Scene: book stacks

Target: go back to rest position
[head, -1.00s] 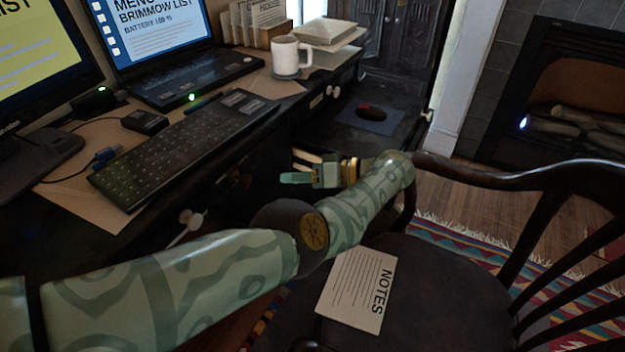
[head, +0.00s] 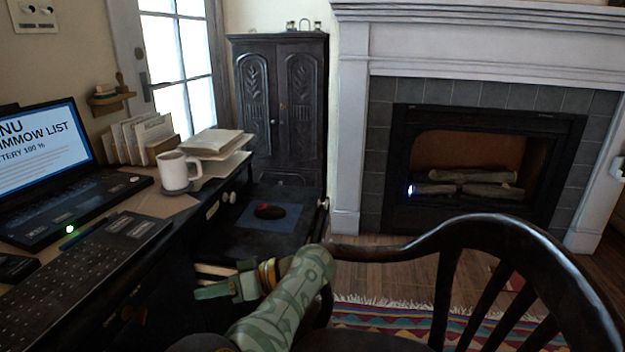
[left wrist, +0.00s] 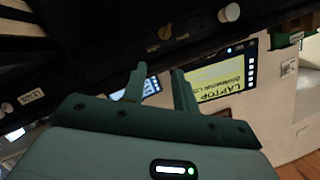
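My left arm comes in from the bottom in the head view, patterned in pale green. My left gripper (head: 205,285) is beside the desk front, below the pulled-out shelf with the mouse, and points left. In the left wrist view, my left gripper (left wrist: 158,70) shows two green fingers apart with nothing held between them. The dark desk front and its knobs lie beyond the fingers. My right gripper is in neither view.
The dark desk (head: 190,215) runs along the left, with a laptop (head: 45,165), keyboard (head: 75,280) and white mug (head: 175,170). A dark wooden chair (head: 440,240) stands close on the right. A fireplace (head: 480,170) is behind.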

